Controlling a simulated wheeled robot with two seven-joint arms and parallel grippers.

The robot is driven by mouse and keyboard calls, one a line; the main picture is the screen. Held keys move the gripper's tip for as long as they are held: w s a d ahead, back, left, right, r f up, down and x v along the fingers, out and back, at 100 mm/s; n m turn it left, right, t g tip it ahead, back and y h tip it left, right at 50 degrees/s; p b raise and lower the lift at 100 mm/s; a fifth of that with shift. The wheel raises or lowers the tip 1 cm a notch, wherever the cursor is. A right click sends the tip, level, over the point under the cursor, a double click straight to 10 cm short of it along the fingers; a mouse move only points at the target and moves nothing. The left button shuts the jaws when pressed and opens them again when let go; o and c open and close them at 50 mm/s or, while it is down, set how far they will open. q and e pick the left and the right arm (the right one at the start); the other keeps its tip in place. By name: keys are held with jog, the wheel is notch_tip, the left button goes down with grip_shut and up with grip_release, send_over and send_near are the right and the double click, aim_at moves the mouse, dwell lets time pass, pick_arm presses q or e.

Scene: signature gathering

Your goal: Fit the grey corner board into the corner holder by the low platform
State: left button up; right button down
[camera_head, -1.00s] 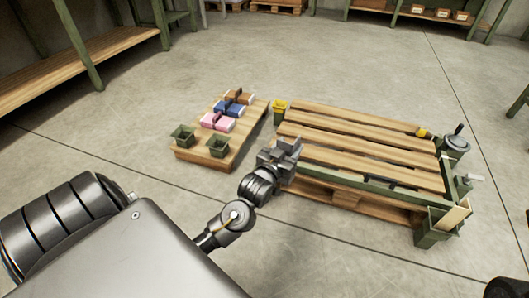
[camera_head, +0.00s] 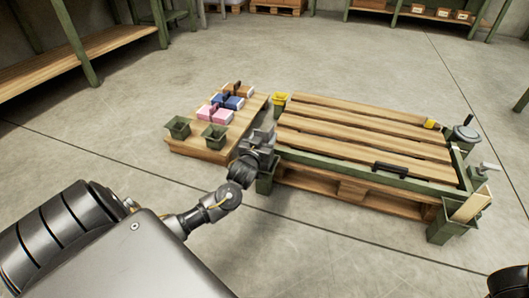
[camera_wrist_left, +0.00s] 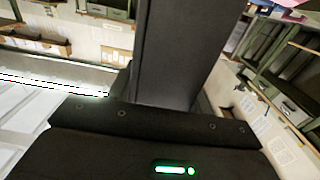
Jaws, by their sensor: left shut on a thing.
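My left gripper (camera_head: 263,136) is at the near left corner of the low platform (camera_head: 345,148), shut on a grey piece that I take to be the grey corner board. Its outline blends with the gripper in the head view. In the left wrist view a dark grey upright slab (camera_wrist_left: 178,55) rises from the gripper. A green corner holder (camera_head: 265,183) stands at that platform corner, just below the gripper and partly hidden by it. I cannot tell whether the board touches the holder.
A yellow piece sits in the green holder (camera_head: 280,104) at the far left corner. A tan board (camera_head: 472,205) stands in the near right holder (camera_head: 447,228). A low wooden board (camera_head: 205,146) at left carries green bins and coloured blocks. The floor in front is clear.

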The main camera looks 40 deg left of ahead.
pick_arm(q)
notch_tip(320, 180, down, 4)
jog(key=b, duration=0.2)
jog(key=shift+b, duration=0.3)
jog(key=shift+f, duration=0.3)
jog(key=o, duration=1)
jog(key=shift+c, duration=0.2)
jog(key=shift+r, duration=0.1)
jog(key=p+v, duration=0.6)
jog(key=v, duration=0.6)
jog(key=shift+r, duration=0.2)
